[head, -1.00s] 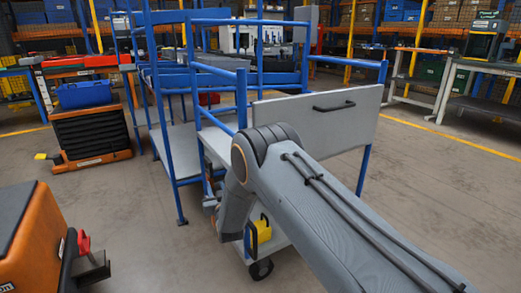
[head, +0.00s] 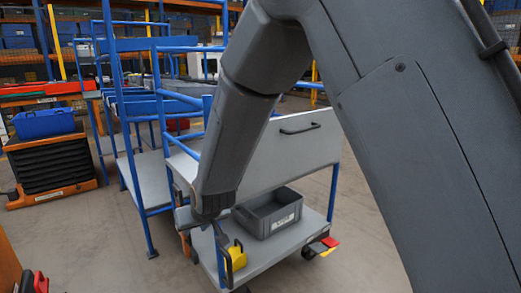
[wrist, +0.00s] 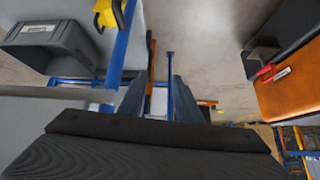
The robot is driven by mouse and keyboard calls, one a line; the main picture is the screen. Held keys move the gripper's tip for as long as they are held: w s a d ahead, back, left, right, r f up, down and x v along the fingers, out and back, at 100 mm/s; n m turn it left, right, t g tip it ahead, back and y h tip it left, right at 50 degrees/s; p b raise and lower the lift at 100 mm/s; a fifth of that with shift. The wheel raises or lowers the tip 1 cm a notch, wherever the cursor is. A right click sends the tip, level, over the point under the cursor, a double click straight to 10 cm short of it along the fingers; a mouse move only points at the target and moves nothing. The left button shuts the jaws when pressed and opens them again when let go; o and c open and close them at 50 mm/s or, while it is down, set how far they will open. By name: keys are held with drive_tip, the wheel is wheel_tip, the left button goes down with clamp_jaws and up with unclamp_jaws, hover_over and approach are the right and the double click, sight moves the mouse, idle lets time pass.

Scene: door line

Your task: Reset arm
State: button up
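My arm is folded high across the head view, its forearm pointing down. My gripper (head: 200,232) hangs at the left front corner of a blue-framed cart, partly hidden by my wrist. In the wrist view its two fingers (wrist: 158,100) are apart, with nothing seen between them. The cart has a raised grey panel (head: 270,150) with a black handle (head: 299,129). A grey bin (head: 268,213) stands on its lower deck (head: 285,241). A yellow item with a black handle (head: 237,257) is just right of my gripper; I cannot tell whether they touch.
A second blue-framed cart (head: 147,180) stands close behind on the left. A black and orange cabinet (head: 52,166) carries a blue bin (head: 44,123). An orange machine (wrist: 288,97) shows at right in the wrist view. Grey floor is open at the front left.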

drive_tip(key=s+d+r+g+h+p, duration=0.1)
drive_tip(key=s+d+r+g+h, duration=0.15)
drive_tip(key=s+d, duration=1.05)
drive_tip(key=s+d+r+g+h, duration=0.1)
drive_tip(key=s+d+r+g, duration=0.25)
drive_tip(key=s+d, duration=0.85)
drive_tip(key=s+d+r+m+p, duration=0.2)
drive_tip(key=d+r+p, duration=0.4)
drive_tip(key=r+p, duration=0.5)
drive_tip(key=s+d+r+m+p, duration=0.3)
drive_tip(key=d+r+p, duration=0.4)
drive_tip(key=r+p, duration=0.4)
drive_tip(key=m+h+p, duration=0.1)
drive_tip(key=p, duration=0.2)
drive_tip(key=shift+d, duration=0.3)
drive_tip(key=shift+a, duration=0.15)
